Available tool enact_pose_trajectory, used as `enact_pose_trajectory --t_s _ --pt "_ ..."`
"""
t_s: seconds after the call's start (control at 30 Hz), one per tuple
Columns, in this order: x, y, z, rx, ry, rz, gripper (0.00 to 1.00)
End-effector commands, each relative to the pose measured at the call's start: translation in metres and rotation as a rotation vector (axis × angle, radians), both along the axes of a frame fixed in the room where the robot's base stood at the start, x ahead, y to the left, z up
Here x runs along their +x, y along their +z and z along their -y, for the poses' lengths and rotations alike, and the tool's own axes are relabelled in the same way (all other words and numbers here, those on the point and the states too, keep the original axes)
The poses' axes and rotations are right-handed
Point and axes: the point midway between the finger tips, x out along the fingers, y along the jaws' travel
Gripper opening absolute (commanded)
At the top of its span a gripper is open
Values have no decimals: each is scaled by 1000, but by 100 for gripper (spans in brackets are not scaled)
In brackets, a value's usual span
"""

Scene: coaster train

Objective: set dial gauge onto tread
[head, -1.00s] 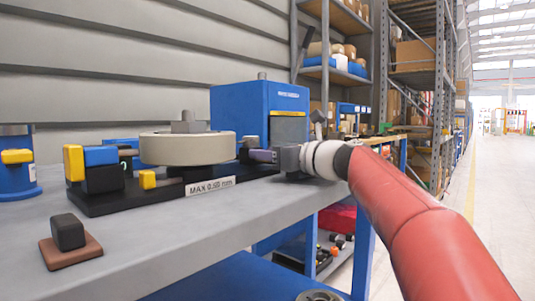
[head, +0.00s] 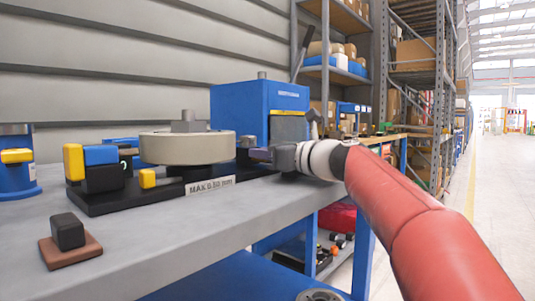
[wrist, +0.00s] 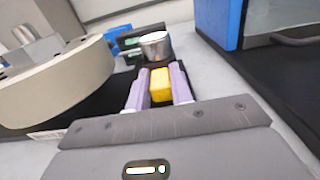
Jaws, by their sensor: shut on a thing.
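My gripper (wrist: 160,90) is shut on a yellow block (wrist: 160,84), held between its two purple fingers. In the head view my gripper (head: 259,154) is just right of the thick cream wheel (head: 188,147), whose outer rim is the tread. The wheel also shows at the left of the wrist view (wrist: 55,85), apart from the fingers. A silver round piece (wrist: 155,46) is just beyond the yellow block. I cannot tell whether these two are joined as the dial gauge. The far side of the wheel is hidden.
The wheel sits on a black base (head: 125,197) with a limit label (head: 210,185). A black, blue and yellow unit (head: 100,170) stands at its left. A blue machine (head: 255,115) stands behind my gripper. A dark block on a brown pad (head: 70,240) lies on the grey bench's front left.

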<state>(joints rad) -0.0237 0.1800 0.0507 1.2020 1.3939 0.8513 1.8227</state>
Motion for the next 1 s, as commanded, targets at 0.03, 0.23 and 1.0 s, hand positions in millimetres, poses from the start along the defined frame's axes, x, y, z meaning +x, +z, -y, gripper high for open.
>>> enact_pose_trajectory --t_s 0.03,0.23,1.0 --pt "-8 0 -6 0 3 0 0" --pt "-19 -1 -15 -2 3 -1 0" --pt "-28 0 -2 -1 -1 0 44"
